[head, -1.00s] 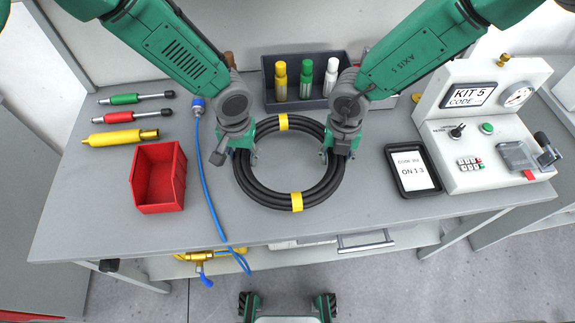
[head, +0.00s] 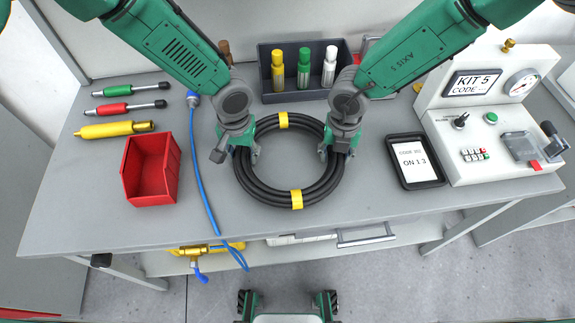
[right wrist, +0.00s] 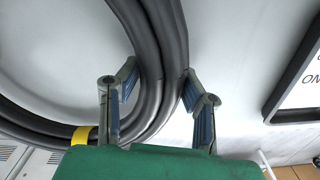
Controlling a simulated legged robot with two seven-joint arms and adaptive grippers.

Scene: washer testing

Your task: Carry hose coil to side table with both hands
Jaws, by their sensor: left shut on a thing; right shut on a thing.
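A black hose coil (head: 262,193) with yellow ties lies flat in the middle of the head view, over the grey workbench (head: 330,207). My left gripper (head: 241,152) is shut on the coil's left side. My right gripper (head: 338,152) is shut on its right side. In the right wrist view, the hose strands (right wrist: 150,65) pass between the fingers of my right gripper (right wrist: 158,85). Whether the coil touches the bench is hard to tell. I cannot identify the side table in these views.
On the bench are a red bin (head: 150,168), hand tools (head: 115,130), a blue hose (head: 199,170), a dark tray (head: 290,98) with bottles, a tablet (head: 416,162) and a test console (head: 470,128). A yellow valve (head: 200,250) sits under the bench. Floor shows in front.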

